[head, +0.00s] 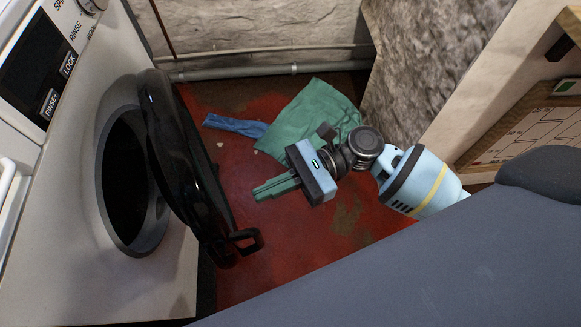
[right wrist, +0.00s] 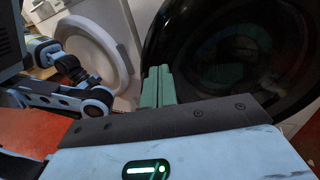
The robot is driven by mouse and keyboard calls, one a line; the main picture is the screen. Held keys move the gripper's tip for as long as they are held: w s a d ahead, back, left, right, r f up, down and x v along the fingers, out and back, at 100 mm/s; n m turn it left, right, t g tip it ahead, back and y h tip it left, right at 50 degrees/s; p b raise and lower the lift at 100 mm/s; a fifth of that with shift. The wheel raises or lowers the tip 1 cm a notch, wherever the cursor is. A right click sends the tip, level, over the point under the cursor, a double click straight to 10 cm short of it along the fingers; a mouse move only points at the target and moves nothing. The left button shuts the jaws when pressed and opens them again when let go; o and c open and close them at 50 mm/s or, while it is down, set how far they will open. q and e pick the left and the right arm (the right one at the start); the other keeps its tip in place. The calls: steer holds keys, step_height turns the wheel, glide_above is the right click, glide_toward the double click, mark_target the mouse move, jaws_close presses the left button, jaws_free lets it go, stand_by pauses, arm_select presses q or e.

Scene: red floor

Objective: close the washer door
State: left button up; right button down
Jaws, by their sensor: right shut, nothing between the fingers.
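The white washer (head: 160,285) stands at the left of the head view, with its round dark opening (head: 122,185) showing. Its black round door (head: 180,160) stands open, swung out from the front, with a handle-like latch (head: 246,240) at its lower near edge. In the right wrist view the door's glossy dark face (right wrist: 225,60) fills the upper right. My right gripper (head: 258,192) is to the right of the door, its green fingers pointing left toward it. The fingers also show in the right wrist view (right wrist: 158,86), closed together and empty. They look apart from the door. My left gripper is not visible.
A green cloth (head: 310,115) and a blue cloth (head: 235,126) lie on the red floor (head: 270,260) behind my right gripper. A pipe (head: 270,72) runs along the back wall. A white round panel or door (right wrist: 92,55) shows at the left of the right wrist view.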

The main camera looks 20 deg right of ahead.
mark_target(219, 212)
steer(key=a, duration=0.5)
steer(key=shift+s+a+b, duration=0.1)
steer(key=shift+s+b, duration=0.05)
steer(key=shift+b, duration=0.2)
steer(key=shift+a, duration=0.5)
